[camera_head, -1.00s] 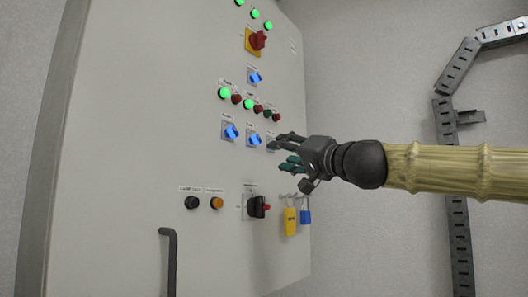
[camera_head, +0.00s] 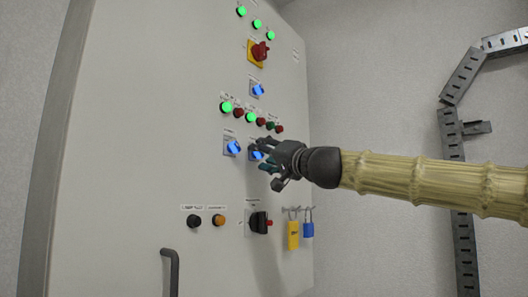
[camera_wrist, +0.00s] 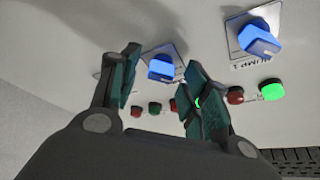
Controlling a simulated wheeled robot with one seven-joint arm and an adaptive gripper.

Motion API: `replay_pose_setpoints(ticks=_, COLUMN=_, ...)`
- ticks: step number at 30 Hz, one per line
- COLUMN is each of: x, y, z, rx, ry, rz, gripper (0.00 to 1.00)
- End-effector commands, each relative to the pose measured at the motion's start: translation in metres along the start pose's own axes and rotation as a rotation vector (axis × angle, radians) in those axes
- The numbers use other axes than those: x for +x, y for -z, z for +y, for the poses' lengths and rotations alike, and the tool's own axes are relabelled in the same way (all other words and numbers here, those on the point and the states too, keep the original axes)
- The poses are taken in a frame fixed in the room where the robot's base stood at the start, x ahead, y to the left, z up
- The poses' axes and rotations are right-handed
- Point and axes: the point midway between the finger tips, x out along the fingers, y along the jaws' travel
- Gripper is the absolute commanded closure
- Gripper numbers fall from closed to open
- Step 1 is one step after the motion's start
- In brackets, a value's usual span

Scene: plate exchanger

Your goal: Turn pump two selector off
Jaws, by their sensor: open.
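Two blue selector knobs sit in a row on the cabinet door. The left one (camera_head: 233,147) has a label reading PUMP 1 in the wrist view, where it is at the upper right (camera_wrist: 259,37). The one beside it, apparently the pump two selector (camera_head: 256,154), is partly hidden by my fingers in the head view. In the wrist view the pump two selector (camera_wrist: 161,68) shows between my fingertips on a square plate. My gripper (camera_head: 264,156) is open, its fingers pointing at the door around this knob. I cannot tell whether they touch it.
Green and red lamps and buttons (camera_head: 251,117) sit just above the selectors. A red and yellow switch (camera_head: 259,52) is higher up. A black rotary switch (camera_head: 259,222) and yellow (camera_head: 293,234) and blue (camera_head: 308,229) padlocks are below. A door handle (camera_head: 170,270) is lower left.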

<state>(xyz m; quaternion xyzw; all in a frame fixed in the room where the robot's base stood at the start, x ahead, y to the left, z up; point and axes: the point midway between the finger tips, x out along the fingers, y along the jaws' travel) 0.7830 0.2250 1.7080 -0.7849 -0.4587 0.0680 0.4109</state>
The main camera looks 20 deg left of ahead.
Motion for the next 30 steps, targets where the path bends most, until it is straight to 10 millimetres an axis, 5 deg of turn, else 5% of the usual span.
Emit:
replay_pose_setpoints(ticks=11, x=0.0038, y=-0.0005, z=-0.0001, rx=0.0, ry=0.0, rz=0.0, gripper=0.55)
replay_pose_setpoints(ticks=18, x=0.0037, y=-0.0004, z=0.0, rx=0.0, ry=0.0, rz=0.0, gripper=0.99)
replay_pose_setpoints(ticks=30, x=0.0041, y=0.0016, z=-0.0026, rx=0.054, ry=-0.025, rz=0.001, gripper=0.99)
